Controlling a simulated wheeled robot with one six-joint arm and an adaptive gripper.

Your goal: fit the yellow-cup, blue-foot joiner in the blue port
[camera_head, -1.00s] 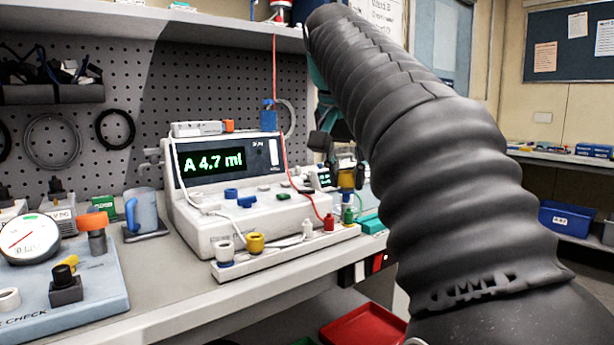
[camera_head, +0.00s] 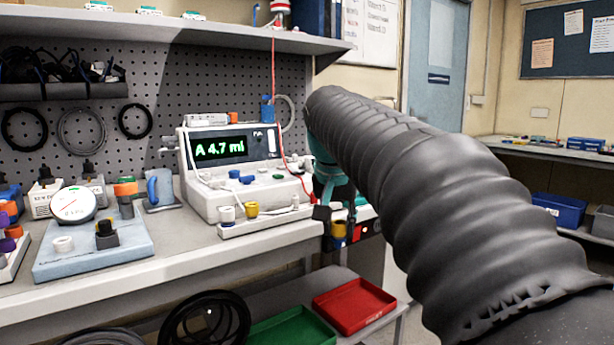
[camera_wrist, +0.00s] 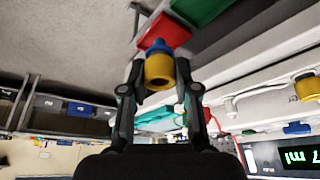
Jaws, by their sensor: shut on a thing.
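My gripper (camera_head: 338,220) is shut on the yellow-cup, blue-foot joiner (camera_head: 339,230), at the right end of the bench in the head view. In the wrist view the joiner's yellow cup (camera_wrist: 159,71) sits between the fingers, with its blue foot (camera_wrist: 158,47) pointing away from my gripper. The pump (camera_head: 215,205) stands on the bench, left of my gripper, its display reading "A 4.7 ml". Small blue parts (camera_head: 247,179) show on its top deck; I cannot tell which is the blue port. The joiner is apart from the pump.
A rack in front of the pump holds a white-cup joiner (camera_head: 227,214) and another yellow-cup one (camera_head: 251,209). A red line (camera_head: 274,95) hangs over the pump. A gauge board (camera_head: 90,250) lies at left. Red (camera_head: 352,306) and green (camera_head: 290,330) trays sit below the bench.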

